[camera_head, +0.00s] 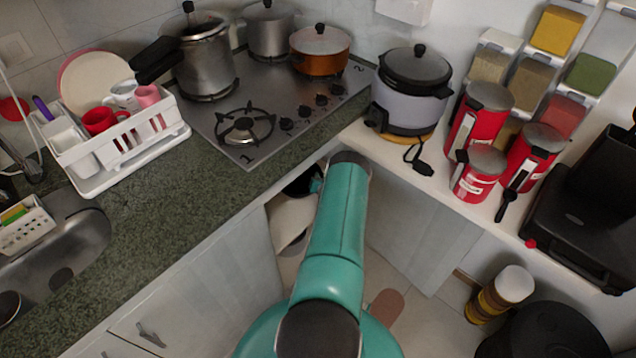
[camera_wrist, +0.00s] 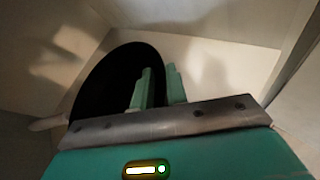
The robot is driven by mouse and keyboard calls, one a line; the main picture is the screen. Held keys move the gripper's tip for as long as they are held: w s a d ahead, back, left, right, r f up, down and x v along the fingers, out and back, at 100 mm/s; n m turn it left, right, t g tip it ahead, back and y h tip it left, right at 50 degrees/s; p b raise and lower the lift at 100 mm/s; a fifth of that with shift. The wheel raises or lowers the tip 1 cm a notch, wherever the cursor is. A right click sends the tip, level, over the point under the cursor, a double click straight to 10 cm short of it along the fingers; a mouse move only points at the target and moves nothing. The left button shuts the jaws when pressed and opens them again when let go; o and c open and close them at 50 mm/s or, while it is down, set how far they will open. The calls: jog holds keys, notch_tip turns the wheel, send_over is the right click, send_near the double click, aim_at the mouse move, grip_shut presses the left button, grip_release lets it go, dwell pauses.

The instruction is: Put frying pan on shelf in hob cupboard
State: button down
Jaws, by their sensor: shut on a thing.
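The frying pan (camera_wrist: 105,88) is a dark round shape, tilted in the wrist view. My gripper (camera_wrist: 160,80) has its two teal fingers close together over the pan's right part and is shut on it. The exact grip point is hard to make out. In the head view a small dark part of the pan (camera_head: 298,186) shows inside the open hob cupboard, left of my arm. My gripper is mostly hidden there behind my arm. A pale shelf surface (camera_head: 290,218) shows in the cupboard opening. I cannot tell whether the pan touches it.
Pale cupboard walls (camera_wrist: 290,30) enclose the pan closely. A pale rod-like thing (camera_wrist: 48,122) lies at the left. Above is the hob (camera_head: 275,100) with pots. A cupboard door or panel (camera_head: 410,235) stands right of my arm.

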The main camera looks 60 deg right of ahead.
jog(key=shift+f, duration=1.7)
jog(key=shift+f, duration=0.15)
jog(key=c, duration=1.4)
grip_release()
jog(key=v, duration=1.2)
